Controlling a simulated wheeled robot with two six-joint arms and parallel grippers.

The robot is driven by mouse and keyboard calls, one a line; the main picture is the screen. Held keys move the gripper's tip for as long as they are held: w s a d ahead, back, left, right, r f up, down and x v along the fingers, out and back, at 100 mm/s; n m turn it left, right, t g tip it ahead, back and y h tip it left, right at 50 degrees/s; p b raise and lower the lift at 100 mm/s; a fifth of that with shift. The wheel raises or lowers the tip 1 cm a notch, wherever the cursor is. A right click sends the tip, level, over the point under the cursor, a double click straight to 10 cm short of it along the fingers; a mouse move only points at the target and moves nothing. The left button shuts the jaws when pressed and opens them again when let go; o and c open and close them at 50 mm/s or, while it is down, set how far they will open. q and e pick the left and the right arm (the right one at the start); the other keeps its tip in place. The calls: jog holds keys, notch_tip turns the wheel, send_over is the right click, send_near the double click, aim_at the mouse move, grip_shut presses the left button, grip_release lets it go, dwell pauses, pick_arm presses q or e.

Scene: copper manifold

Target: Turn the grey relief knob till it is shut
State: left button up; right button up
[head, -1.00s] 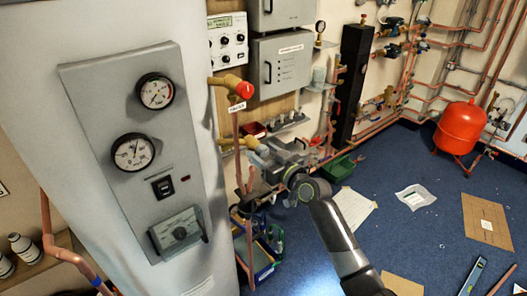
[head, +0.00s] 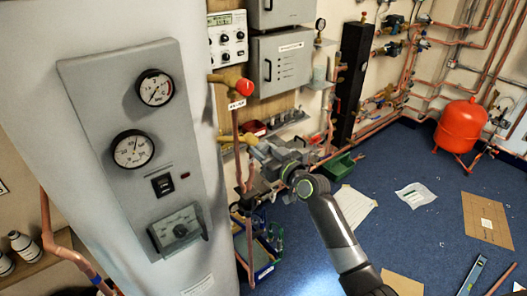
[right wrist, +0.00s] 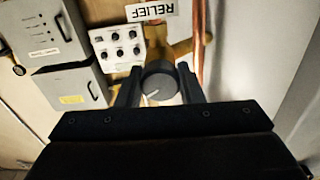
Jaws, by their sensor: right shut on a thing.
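The grey relief knob (right wrist: 160,83) shows in the right wrist view between the two dark fingers of my right gripper (right wrist: 161,88). The fingers are shut on its sides. A white pointer line on its face points toward the lower left in that view. A RELIEF label (right wrist: 151,11) appears upside down just above it. In the head view my right gripper (head: 257,149) is at the end of a brass fitting (head: 229,140), and it hides the knob there. My left gripper is in neither view.
A red knob (head: 245,88) on a brass valve sits above the gripper, close to the white cylinder (head: 110,30) with its gauge panel. A copper pipe (head: 237,150) runs down beside the fitting. A green tray (head: 340,166) is behind.

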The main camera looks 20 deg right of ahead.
jog(key=n+b, duration=0.3)
jog(key=b, duration=0.1)
jog(key=n+b, duration=0.3)
jog(key=b, duration=0.1)
jog(key=n+b, duration=0.3)
jog(key=b, duration=0.1)
jog(key=shift+f, duration=0.25)
jog(key=shift+r+n+b, duration=0.15)
jog(key=shift+n+b, duration=1.3)
jog(key=shift+n, duration=0.05)
jog(key=o, duration=1)
jog(key=shift+r, duration=0.1)
jog(key=b+v, duration=0.1)
jog(key=v, duration=1.6)
jog(key=shift+s, duration=0.2)
jog(key=shift+d, duration=0.1)
